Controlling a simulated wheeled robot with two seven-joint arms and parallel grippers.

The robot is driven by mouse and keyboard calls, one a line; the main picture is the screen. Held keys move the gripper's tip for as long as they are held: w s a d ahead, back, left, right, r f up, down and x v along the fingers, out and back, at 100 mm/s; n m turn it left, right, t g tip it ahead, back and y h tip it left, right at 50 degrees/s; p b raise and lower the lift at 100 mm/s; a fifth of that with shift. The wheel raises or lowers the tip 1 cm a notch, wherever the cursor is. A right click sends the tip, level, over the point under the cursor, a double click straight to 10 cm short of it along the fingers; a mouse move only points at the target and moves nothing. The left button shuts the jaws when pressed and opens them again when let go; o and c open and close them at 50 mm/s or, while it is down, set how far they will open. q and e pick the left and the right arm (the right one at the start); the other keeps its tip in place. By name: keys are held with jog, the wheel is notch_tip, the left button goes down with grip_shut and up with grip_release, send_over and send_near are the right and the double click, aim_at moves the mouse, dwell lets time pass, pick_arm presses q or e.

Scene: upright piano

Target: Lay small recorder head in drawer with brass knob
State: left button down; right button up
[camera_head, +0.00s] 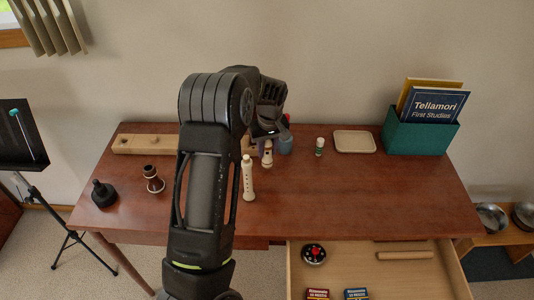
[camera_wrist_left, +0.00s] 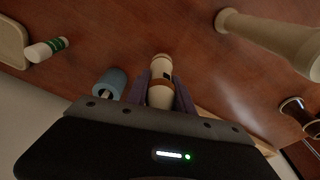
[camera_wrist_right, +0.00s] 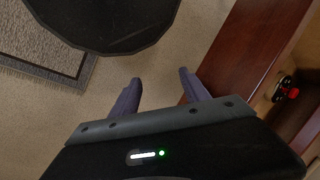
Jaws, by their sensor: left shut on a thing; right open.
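The small recorder head (camera_head: 267,155) is cream with a brown band. It is near the back middle of the desk, under my left gripper (camera_head: 266,141). In the left wrist view my left gripper (camera_wrist_left: 160,92) is shut on the recorder head (camera_wrist_left: 161,65); I cannot tell whether it touches the desk. An open wooden drawer (camera_head: 375,277) juts out at the front right of the desk; its knob is hidden. My right gripper (camera_wrist_right: 160,88) is open and empty, above the floor beside the desk edge.
The drawer holds a black-and-red round item (camera_head: 314,253), a wooden stick (camera_head: 405,255) and two small boxes (camera_head: 357,294). A long cream recorder piece (camera_head: 248,178), a blue cup (camera_head: 285,145) and a white-green tube (camera_head: 319,147) stand close by. The desk's right front (camera_head: 400,200) is clear.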

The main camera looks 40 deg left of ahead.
aim_at(269, 151)
pick_arm(q)
jog(key=shift+f, duration=1.1)
jog(key=shift+f, duration=0.15)
jog(key=c, duration=1.1)
grip_release()
jog(key=r, duration=0.4)
jog(key=d+r, duration=0.1)
jog(key=r, duration=0.3)
jog(key=s+r+b, duration=0.1)
jog(key=r, duration=0.3)
jog(key=shift+d+r, duration=0.1)
jog(key=shift+d, duration=0.15)
